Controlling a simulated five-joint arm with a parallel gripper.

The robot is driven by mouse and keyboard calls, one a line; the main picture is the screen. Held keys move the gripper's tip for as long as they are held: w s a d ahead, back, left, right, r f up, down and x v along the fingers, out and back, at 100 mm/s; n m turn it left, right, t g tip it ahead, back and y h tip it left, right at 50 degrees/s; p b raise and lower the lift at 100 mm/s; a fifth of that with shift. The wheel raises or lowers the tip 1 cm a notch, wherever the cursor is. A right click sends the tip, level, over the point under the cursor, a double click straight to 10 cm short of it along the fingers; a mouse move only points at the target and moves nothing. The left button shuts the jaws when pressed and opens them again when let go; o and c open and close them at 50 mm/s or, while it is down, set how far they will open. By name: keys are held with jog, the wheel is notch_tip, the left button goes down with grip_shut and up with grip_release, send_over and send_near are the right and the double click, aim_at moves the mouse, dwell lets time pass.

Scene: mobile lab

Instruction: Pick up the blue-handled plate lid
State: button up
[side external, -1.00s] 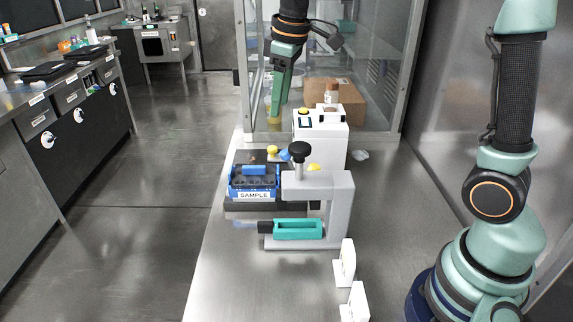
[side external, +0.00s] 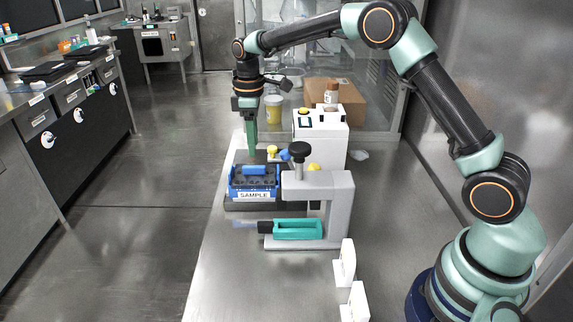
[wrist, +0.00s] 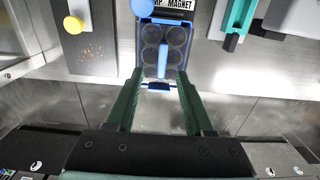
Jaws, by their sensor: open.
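The plate lid is clear, with a blue bar handle (side external: 255,169) across its middle. It sits on a plate in a blue holder with a SAMPLE label (side external: 254,195). In the wrist view, the handle (wrist: 163,61) shows upright in the picture over several round wells. My gripper (side external: 251,153) points down at the far side of the holder, with its tips close to the lid. In the wrist view, the two green fingers (wrist: 157,76) are spread apart, with the lower end of the handle between their lines. Nothing is held. The exact height gap is unclear.
A grey stand with a black knob (side external: 299,150) and a teal clamp (side external: 298,230) stands right of and in front of the holder. A white device (side external: 320,140) is behind. A yellow knob (wrist: 73,25) and blue knob (wrist: 142,5) are near. The front-left bench is clear.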

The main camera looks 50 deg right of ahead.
aim_at(254, 166)
jog(key=shift+s+a+f, duration=0.1)
jog(key=shift+f, duration=1.6)
jog(key=shift+a+f, duration=0.1)
jog(key=shift+f, duration=1.55)
grip_shut()
